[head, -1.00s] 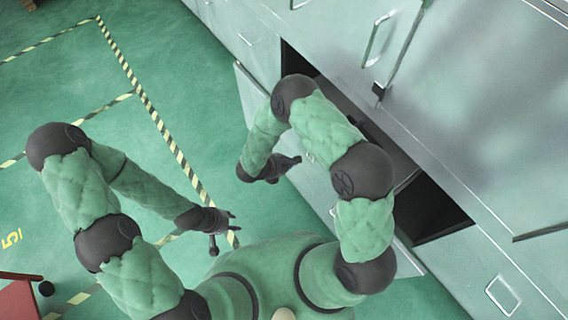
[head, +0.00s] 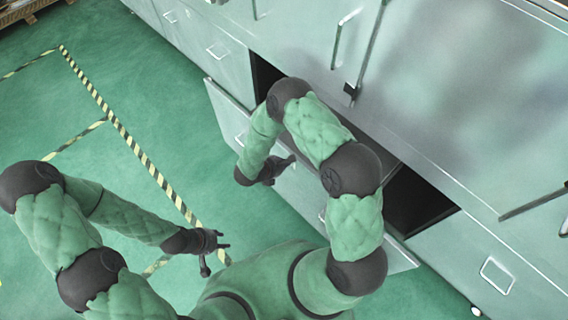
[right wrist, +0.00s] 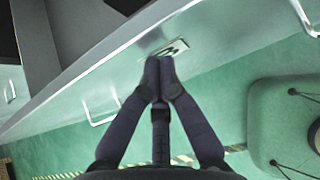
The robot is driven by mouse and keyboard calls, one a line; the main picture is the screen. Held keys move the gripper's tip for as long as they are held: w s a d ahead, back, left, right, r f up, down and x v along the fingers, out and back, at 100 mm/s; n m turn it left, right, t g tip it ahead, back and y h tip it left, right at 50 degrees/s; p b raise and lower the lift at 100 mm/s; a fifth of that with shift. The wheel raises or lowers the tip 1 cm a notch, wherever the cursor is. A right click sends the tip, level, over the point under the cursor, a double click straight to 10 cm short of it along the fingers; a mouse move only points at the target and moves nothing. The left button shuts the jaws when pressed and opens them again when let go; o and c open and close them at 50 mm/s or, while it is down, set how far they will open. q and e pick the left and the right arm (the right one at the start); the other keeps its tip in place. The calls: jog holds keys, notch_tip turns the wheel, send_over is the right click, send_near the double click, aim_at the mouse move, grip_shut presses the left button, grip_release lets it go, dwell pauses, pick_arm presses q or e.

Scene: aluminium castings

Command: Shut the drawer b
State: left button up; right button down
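One drawer (head: 226,112) stands pulled out of the grey-green cabinet, its dark inside partly hidden behind my right arm. I take it for drawer b; the small label (right wrist: 172,48) on its front is not clearly readable. My right gripper (head: 287,164) is at the outer side of the drawer front. In the right wrist view its fingertips (right wrist: 159,62) are together and empty, just before the label; I cannot tell whether they touch the panel. My left gripper (head: 224,243) is open and empty over the floor, away from the drawer.
The cabinet (head: 440,110) runs along the right, with other closed drawers and bar handles. Drawer handles (right wrist: 100,112) stick out beside the right gripper. The green floor (head: 150,80) with striped tape is clear at left. A pallet (head: 25,12) lies at the top left.

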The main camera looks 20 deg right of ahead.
jog(key=w+d+b, duration=0.3)
jog(key=w+d, duration=0.1)
jog(key=d, duration=0.7)
jog(key=w+d+b, duration=0.3)
jog(key=w+d, duration=0.1)
jog(key=d, duration=0.7)
jog(key=shift+b, duration=0.3)
